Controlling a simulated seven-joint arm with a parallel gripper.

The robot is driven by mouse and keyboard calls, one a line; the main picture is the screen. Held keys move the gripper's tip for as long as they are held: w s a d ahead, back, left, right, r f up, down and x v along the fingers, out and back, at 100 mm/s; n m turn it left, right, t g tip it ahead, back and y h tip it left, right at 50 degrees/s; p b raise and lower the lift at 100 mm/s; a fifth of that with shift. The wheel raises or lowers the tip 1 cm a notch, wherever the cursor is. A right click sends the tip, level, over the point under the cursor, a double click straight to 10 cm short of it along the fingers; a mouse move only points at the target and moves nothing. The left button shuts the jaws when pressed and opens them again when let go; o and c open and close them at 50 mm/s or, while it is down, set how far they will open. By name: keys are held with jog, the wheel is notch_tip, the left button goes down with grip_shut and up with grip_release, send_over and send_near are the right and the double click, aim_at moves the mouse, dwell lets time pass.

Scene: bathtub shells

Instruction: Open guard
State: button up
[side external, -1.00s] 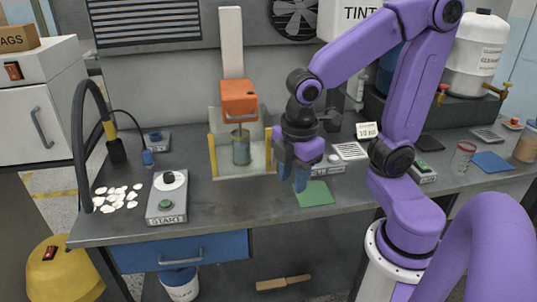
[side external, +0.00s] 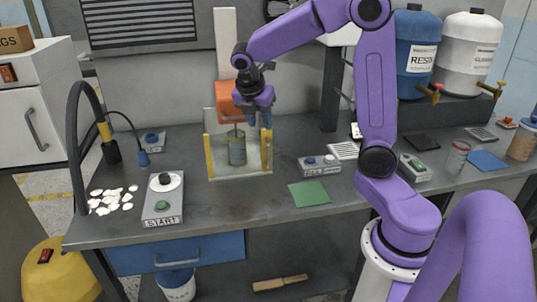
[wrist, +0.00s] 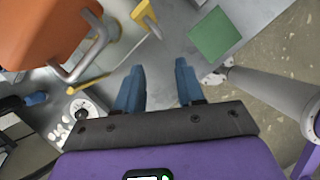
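The guard (side external: 208,158) is a clear enclosure with yellow side posts, standing around the mixing station at the back middle of the bench. A metal cup (side external: 237,148) with a stirrer in it stands inside, below the orange mixer head (side external: 226,98). In the wrist view the orange head (wrist: 45,30) is at upper left, with a grey metal bar and yellow pieces of the guard (wrist: 145,16) beside it. My gripper (side external: 260,121) is above the guard's right side, in front of the head's right edge. Its two blue fingers (wrist: 158,80) are apart with nothing between them.
The START box (side external: 163,198) with a dial and green button is at front left, near white shells (side external: 113,200). A green mat (side external: 309,193) lies right of the guard, by a small button box (side external: 320,165). A black hose (side external: 76,150) arches at the left. The front-middle bench is clear.

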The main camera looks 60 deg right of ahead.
aim_at(268, 151)
jog(key=x, duration=1.5)
jog(key=shift+f, duration=0.4)
grip_shut()
